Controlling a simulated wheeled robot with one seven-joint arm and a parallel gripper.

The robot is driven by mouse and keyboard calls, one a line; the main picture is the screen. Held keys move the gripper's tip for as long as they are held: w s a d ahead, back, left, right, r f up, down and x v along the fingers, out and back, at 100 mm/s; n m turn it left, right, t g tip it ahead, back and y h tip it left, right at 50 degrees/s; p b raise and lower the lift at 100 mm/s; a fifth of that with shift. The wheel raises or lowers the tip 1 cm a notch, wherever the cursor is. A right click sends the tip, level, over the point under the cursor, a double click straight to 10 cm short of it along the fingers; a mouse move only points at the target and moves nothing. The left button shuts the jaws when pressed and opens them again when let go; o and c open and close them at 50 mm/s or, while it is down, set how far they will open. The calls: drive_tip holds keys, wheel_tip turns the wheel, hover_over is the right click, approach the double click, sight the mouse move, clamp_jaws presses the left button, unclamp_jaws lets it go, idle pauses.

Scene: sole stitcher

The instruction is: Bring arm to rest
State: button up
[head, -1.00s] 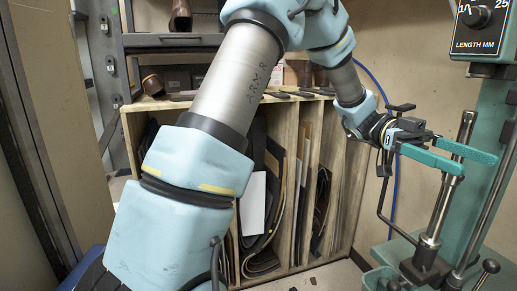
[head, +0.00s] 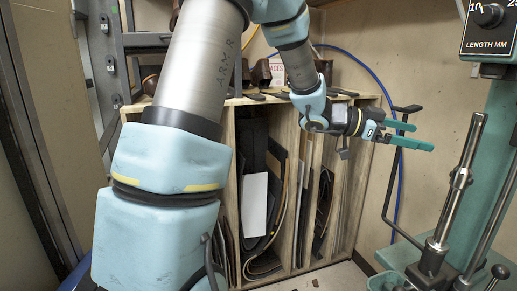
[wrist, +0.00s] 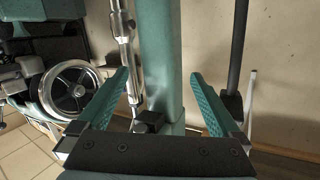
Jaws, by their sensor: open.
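My gripper (head: 418,136) is at the right of the head view, its two teal fingers pointing right toward the stitching machine. It is open and empty. In the wrist view the teal fingers of my gripper (wrist: 165,90) stand wide apart with nothing between them close up. Beyond them in the wrist view are the machine's green column (wrist: 160,50) and a metal rod (wrist: 124,40). My arm runs from the bottom left of the head view, up past the top edge and back down to the gripper, apart from the machine.
The sole stitcher (head: 497,130) stands at the right, with a length dial (head: 488,15) and an upright steel post (head: 458,190). A wooden rack (head: 290,180) with leather sheets is behind my arm. A handwheel (wrist: 72,90) shows at left in the wrist view. A black bent rod (head: 388,190) stands near the gripper.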

drive_tip(key=w+a+f+n+t+y, duration=0.3)
drive_tip(key=w+a+n+t, duration=0.3)
drive_tip(key=w+a+t, duration=0.3)
drive_tip(key=w+a+f+n+t+y, duration=0.1)
drive_tip(key=w+a+f+n+y, duration=0.2)
drive_tip(key=a, duration=0.5)
drive_tip(key=w+a+f+n+t+y, duration=0.1)
drive_tip(key=w+a+f+n+y, duration=0.2)
drive_tip(key=a, duration=0.4)
drive_tip(key=s+a+f+n+g+y, duration=0.1)
drive_tip(key=s+a+f+n+y, duration=0.15)
drive_tip(key=a, duration=0.25)
drive_tip(key=s+a+f+n+g+y, duration=0.1)
drive_tip(key=s+a+n+y, duration=0.15)
drive_tip(key=a, duration=0.35)
drive_tip(key=s+a+f+n+g, duration=0.1)
drive_tip(key=s+a+f+g, duration=0.1)
drive_tip(key=s, duration=0.5)
drive_tip(key=s+a+f+n+g+y, duration=0.1)
drive_tip(key=s+a+f+n+g, duration=0.1)
drive_tip(key=s, duration=0.5)
drive_tip(key=shift+s+a+f+g+y, duration=0.3)
drive_tip(key=shift+a+g, duration=0.3)
drive_tip(key=shift+a, duration=0.65)
drive_tip(key=shift+w, duration=0.15)
